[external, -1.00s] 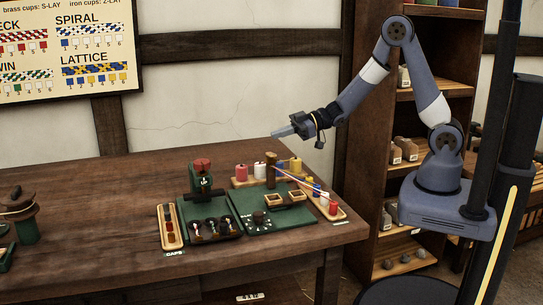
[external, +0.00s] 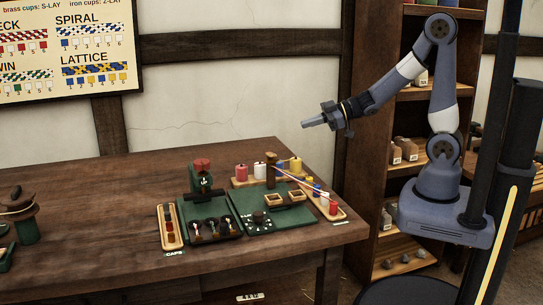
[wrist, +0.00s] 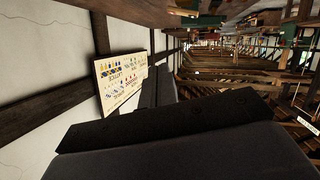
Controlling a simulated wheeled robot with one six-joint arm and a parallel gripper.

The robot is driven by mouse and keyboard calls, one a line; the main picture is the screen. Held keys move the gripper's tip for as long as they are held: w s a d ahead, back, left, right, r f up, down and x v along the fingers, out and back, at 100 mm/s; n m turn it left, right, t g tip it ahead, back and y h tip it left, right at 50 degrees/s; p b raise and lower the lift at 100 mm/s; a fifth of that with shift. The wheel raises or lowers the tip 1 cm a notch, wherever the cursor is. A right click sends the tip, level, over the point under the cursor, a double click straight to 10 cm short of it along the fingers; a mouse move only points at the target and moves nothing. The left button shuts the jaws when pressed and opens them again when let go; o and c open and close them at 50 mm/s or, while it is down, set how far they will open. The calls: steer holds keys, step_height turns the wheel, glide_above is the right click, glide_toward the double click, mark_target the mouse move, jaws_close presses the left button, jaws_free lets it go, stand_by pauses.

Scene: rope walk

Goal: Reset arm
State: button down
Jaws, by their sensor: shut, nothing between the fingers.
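My gripper (external: 316,121) is shut and empty in the external view. It hangs in the air above the right end of the table, pointing left and well clear of everything on it. In the wrist view, its dark fingers (wrist: 165,120) fill the lower middle, with nothing held between them. My arm is folded back toward its base at the right, with the elbow raised in front of the shelf.
Below and left, the wooden table (external: 110,220) bears a green rope machine (external: 213,220), colored spools (external: 295,165) and a tray of caps (external: 170,227). A shelf (external: 407,120) stands behind my arm. A pattern chart (external: 65,50) hangs on the wall.

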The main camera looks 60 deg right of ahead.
steer(key=s+d+f+m+g+h, duration=0.2)
steer(key=s+d+m+h, duration=0.5)
steer(key=d, duration=0.3)
steer(key=s+f+m+g+p, duration=0.1)
steer(key=s+f+g, duration=0.1)
steer(key=s, duration=0.6)
steer(key=s+f+m+g+h, duration=0.1)
steer(key=s+g, duration=0.3)
steer(key=s, duration=0.4)
steer(key=shift+s+f+g+p, duration=0.3)
steer(key=shift+f+p, duration=0.05)
steer(key=shift+f, duration=0.25)
steer(key=shift+d, duration=0.1)
